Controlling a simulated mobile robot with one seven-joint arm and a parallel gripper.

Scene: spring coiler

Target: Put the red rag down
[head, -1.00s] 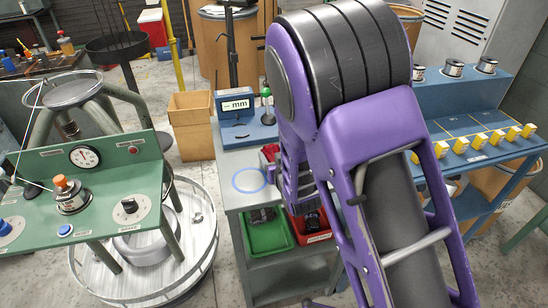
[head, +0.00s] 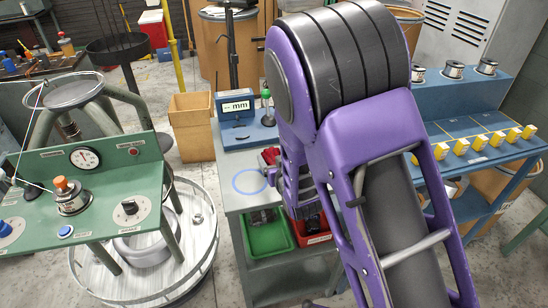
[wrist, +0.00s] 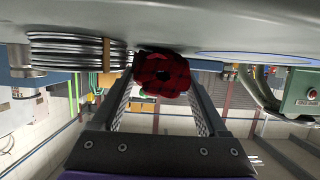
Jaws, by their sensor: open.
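The red rag (wrist: 162,76), dark red with a black check, is bunched up between the fingertips of my gripper (wrist: 162,82) in the wrist view. That view is upside down, and the rag appears to rest against the grey table top. My gripper is open, with one finger on each side of the rag; whether they still brush it I cannot tell. In the head view a red patch, seemingly the rag (head: 271,155), shows on the grey table (head: 235,198) beside the blue ring (head: 250,181). My purple arm hides the gripper there.
A green bin (head: 268,238) and a red bin (head: 316,236) sit below the table's front edge. The blue mm gauge (head: 236,112) stands at the table's back. A stack of wire coils (wrist: 75,50) is near my gripper. A green console (head: 85,205) stands left.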

